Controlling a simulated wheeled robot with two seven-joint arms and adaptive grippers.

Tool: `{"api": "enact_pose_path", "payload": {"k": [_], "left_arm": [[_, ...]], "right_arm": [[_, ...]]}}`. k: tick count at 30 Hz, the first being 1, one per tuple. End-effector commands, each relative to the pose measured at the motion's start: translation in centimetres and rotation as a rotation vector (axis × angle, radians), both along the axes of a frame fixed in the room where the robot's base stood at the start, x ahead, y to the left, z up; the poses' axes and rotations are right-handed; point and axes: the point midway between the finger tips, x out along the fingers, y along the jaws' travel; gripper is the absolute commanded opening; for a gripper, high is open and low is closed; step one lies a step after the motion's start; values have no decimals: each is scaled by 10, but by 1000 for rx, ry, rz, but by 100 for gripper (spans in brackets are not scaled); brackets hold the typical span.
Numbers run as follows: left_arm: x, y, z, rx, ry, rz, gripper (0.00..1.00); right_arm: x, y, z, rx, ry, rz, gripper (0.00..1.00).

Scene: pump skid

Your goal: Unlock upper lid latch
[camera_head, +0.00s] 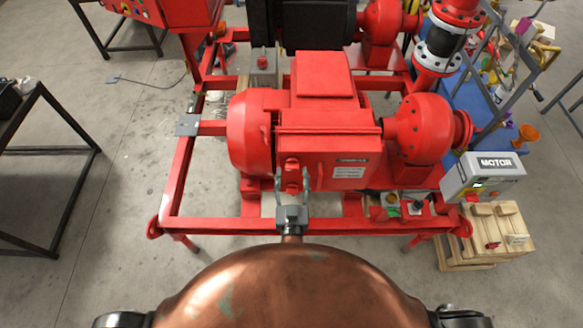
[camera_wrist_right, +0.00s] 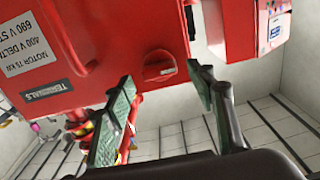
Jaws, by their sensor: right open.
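The red motor terminal box (camera_head: 335,163) carries a white data plate and a dark "TERMINALS" label. Two red latches sit on its left part, the upper latch (camera_head: 291,164) above the lower latch (camera_head: 292,188). In the right wrist view, which shows the box upside down, a rounded red latch (camera_wrist_right: 159,66) with a raised grip sits near the label. My right gripper (camera_head: 292,178) is open in front of the latches, its fingers spread to either side. In the wrist view its fingertips (camera_wrist_right: 160,76) flank the latch without visible contact. My left gripper is out of view.
The red skid frame (camera_head: 330,224) runs across in front of the motor. A grey MOTOR control box (camera_head: 483,175) stands at right, above a wooden crate (camera_head: 487,232). The red pump housing (camera_head: 422,130) is right of the motor. Floor at left is mostly clear beside a dark table (camera_head: 35,145).

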Motion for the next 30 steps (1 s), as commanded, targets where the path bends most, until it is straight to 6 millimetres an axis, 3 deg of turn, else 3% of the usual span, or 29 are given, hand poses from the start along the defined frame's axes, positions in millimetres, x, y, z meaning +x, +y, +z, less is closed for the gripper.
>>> {"api": "enact_pose_path", "payload": {"k": [6,14,30], "left_arm": [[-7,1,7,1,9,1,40],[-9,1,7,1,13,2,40],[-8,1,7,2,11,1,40]], "right_arm": [[18,0,0,-1,1,2,51],[19,0,-1,0,2,1,51],[19,0,-1,0,2,2,15]]}}
